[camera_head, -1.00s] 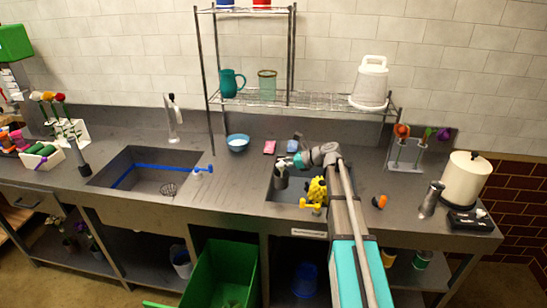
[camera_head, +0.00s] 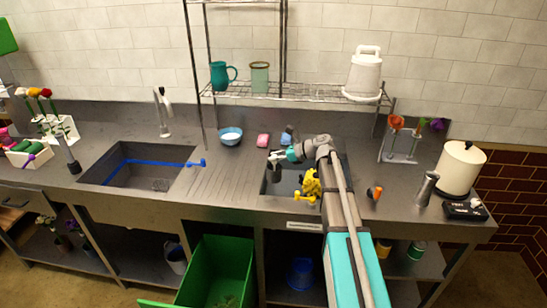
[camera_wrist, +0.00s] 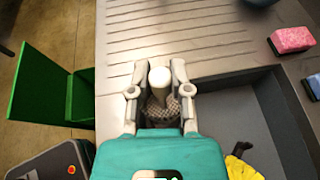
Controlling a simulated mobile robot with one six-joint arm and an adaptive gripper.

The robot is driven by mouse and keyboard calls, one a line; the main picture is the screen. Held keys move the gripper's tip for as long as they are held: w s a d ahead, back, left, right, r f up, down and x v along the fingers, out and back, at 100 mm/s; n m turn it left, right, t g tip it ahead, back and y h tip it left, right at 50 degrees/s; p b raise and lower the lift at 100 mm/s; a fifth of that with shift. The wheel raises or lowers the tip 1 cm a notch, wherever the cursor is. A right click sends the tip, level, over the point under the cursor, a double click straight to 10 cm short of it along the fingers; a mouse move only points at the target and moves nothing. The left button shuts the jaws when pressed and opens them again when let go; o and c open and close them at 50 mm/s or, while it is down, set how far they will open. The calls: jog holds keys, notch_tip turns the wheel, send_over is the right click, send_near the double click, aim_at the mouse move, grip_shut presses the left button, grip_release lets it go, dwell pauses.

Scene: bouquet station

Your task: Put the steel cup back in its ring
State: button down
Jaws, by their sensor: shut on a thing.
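My gripper (camera_head: 277,157) is over the left edge of the right-hand sink. It is shut on a dark grey cylinder (camera_head: 273,172), which I take to be the steel cup. In the wrist view, my gripper (camera_wrist: 160,88) has its two fingers on either side of a thing with a pale rounded top (camera_wrist: 160,76) and a grey mesh-like body. Its lower part is hidden by my gripper. I cannot make out the cup's ring in either view.
A pink sponge (camera_head: 263,140) and a blue sponge (camera_head: 287,136) lie behind the right-hand sink. A yellow thing (camera_head: 311,184) is at the sink's front. The grooved drainboard (camera_head: 215,172) left of my gripper is clear. A green bin (camera_head: 222,272) stands below.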

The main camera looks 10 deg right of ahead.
aim_at(275, 182)
jog(key=shift+f+b, duration=6.05)
jog(key=shift+f, duration=0.15)
jog(key=shift+f+b, duration=1.4)
jog(key=shift+s, duration=0.1)
jog(key=shift+c, duration=2.4)
grip_release()
jog(key=shift+r, duration=0.1)
